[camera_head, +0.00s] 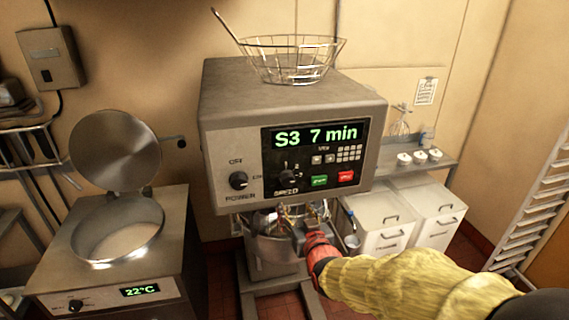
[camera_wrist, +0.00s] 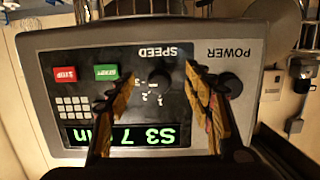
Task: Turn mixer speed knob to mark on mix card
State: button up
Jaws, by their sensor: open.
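The mixer (camera_head: 225,115) is a grey box with a black panel; its green display (camera_head: 316,136) reads "S3 7 min". The dark speed knob (camera_head: 287,178) sits on the panel above the SPEED label; its pointer is too small to read. In the upside-down wrist view the speed knob (camera_wrist: 159,77) shows between my fingers, at the far side of the gap. My gripper (camera_head: 303,207) is open and empty, just below the panel in the head view; its yellowish fingers (camera_wrist: 160,76) appear apart from the knob. A small printed sheet (camera_head: 426,91) hangs on the back wall, unreadable; I cannot tell if it is the mix card.
The power knob (camera_head: 238,180) is left of the speed knob, with green (camera_head: 319,181) and red (camera_head: 345,176) buttons to its right. A wire basket (camera_head: 293,60) stands on the mixer, a metal bowl (camera_head: 270,245) below. An open-lidded pot unit (camera_head: 112,240) stands left.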

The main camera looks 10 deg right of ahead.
aim_at(288, 181)
jog(key=shift+w+d+r+t+p, duration=0.1)
jog(key=shift+w+r+t+p, duration=0.5)
jog(key=shift+w, duration=1.05)
jog(key=shift+w+r+t+p, duration=0.2)
jog(key=shift+w+r+p, duration=0.2)
jog(key=shift+w+p, duration=0.9)
jog(key=shift+w+d+r+t+p, duration=0.1)
jog(key=shift+w+r+t+p, duration=0.35)
jog(key=shift+w, duration=1.5)
jog(key=shift+c, duration=0.3)
jog(key=c, duration=1.1)
